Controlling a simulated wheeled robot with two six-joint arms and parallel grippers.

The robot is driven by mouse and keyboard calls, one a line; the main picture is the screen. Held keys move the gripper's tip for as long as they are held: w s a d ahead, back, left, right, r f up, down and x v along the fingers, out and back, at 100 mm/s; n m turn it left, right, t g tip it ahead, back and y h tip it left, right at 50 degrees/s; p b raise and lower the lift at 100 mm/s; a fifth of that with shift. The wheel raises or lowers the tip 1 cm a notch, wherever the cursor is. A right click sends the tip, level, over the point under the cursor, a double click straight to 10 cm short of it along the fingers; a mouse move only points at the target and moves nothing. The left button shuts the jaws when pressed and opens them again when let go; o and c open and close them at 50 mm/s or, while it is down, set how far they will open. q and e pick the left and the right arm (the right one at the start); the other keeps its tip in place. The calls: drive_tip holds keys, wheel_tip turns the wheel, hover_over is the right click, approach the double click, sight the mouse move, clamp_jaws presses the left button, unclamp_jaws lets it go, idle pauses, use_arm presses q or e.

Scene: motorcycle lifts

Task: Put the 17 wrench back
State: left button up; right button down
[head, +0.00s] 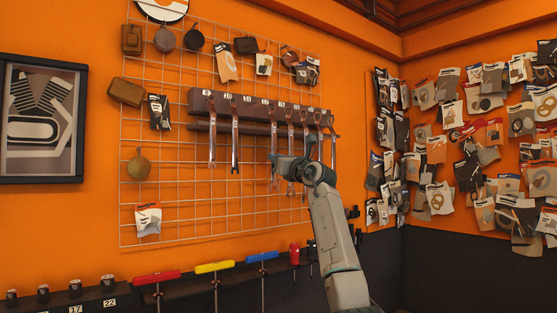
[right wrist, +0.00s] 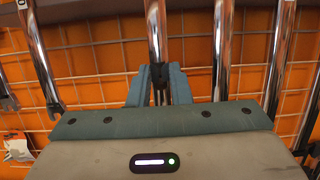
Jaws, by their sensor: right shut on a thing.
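A dark wrench rack (head: 198,103) with small white number labels is on the wall grid, and several chrome wrenches hang along it. My right gripper (head: 274,158) is in front of the rack, shut on the third wrench from the left (head: 273,128). That wrench is upright, its top at the rack; I cannot tell whether it rests on its hook. In the right wrist view the fingers (right wrist: 155,85) close around its shaft (right wrist: 157,35). My left gripper is out of view.
Neighbouring wrenches (right wrist: 222,50) hang close on the right; a wider gap lies left, before another wrench (head: 235,140). Packaged parts (head: 440,95) hang at right.

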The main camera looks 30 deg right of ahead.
drive_tip(key=shift+f, duration=0.15)
drive_tip(key=c, duration=1.3)
unclamp_jaws()
drive_tip(key=shift+o, duration=0.2)
drive_tip(key=shift+f, duration=0.1)
drive_tip(key=b+v, duration=0.7)
drive_tip(key=v, duration=0.3)
drive_tip(key=shift+s, duration=0.35)
